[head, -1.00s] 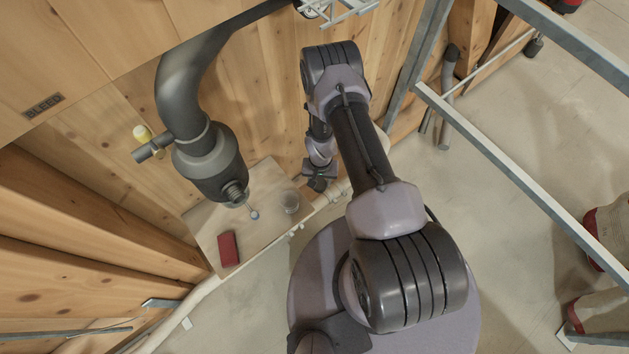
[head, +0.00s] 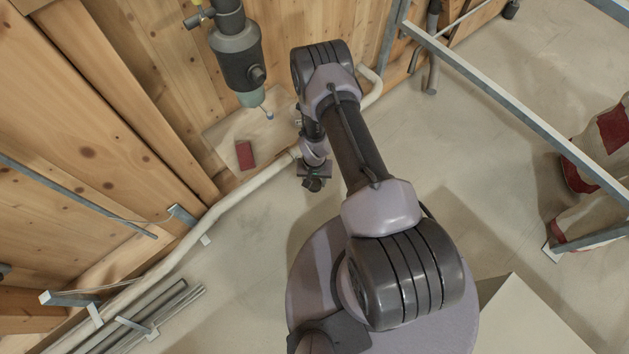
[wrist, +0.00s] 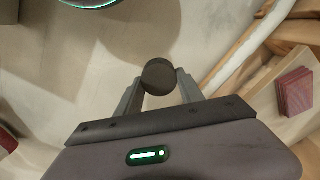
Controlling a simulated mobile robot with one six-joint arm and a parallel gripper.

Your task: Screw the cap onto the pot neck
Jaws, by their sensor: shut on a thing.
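My gripper (wrist: 157,88) is shut on a dark round cap (wrist: 159,75), held between its two fingertips in the wrist view. In the head view my gripper (head: 312,184) hangs low over the floor, just off the shelf; the cap is too small to make out there. The dark pot (head: 236,52) hangs from a pipe at the wall, up and left of my gripper and well apart from it. The pot is not clearly seen in the wrist view.
A red block (head: 245,154) lies on the wooden shelf (head: 215,130) below the pot; it also shows in the wrist view (wrist: 295,92). A thin rod with a ball (head: 269,115) juts below the pot. A pale pipe (head: 235,195) edges the shelf. Metal rails (head: 500,110) stand right.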

